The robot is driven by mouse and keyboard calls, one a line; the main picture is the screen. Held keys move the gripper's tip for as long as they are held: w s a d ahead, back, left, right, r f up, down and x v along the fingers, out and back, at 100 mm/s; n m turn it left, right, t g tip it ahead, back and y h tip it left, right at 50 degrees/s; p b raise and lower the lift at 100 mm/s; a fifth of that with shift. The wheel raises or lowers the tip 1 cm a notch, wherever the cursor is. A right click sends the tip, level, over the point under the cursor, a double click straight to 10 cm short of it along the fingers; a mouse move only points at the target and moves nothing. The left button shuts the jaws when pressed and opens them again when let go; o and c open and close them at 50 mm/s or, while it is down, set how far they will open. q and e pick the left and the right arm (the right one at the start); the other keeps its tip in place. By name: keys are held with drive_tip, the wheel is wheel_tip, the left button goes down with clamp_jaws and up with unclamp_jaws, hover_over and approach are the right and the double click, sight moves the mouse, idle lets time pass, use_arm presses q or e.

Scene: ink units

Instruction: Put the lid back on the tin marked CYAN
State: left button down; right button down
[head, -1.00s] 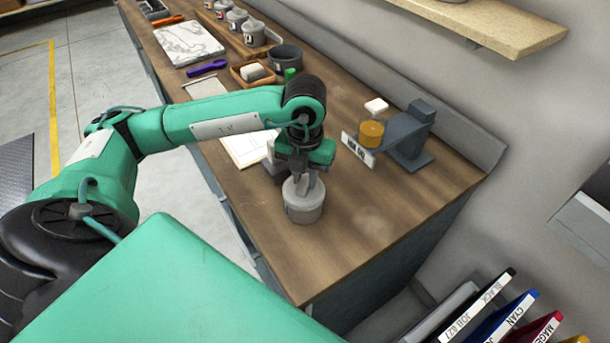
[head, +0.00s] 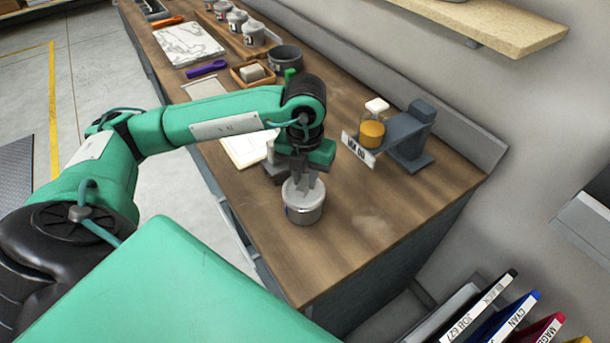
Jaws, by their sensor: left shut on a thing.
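A grey tin (head: 304,212) stands upright on the wooden bench, near its front right end. My left gripper (head: 303,188) points straight down at the top of this tin, its fingers close together on something at the tin's top. The lid seems to be at the fingers, but it is small and partly covered, so I cannot tell whether it is seated. The tin's marking does not read from here. My right gripper does not show.
A grey stand (head: 410,140) with an orange-yellow piece (head: 371,133) is right of the arm. Several tins (head: 253,33) line the back, near a dark round bowl (head: 285,58), a wooden tray (head: 252,74) and a purple tool (head: 206,68).

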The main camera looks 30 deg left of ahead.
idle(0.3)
use_arm(q)
drive_tip(key=shift+f+b, duration=0.15)
drive_tip(key=shift+b, duration=0.2)
idle(0.6)
drive_tip(key=shift+b, duration=0.3)
idle(0.4)
drive_tip(key=c, duration=0.7)
unclamp_jaws()
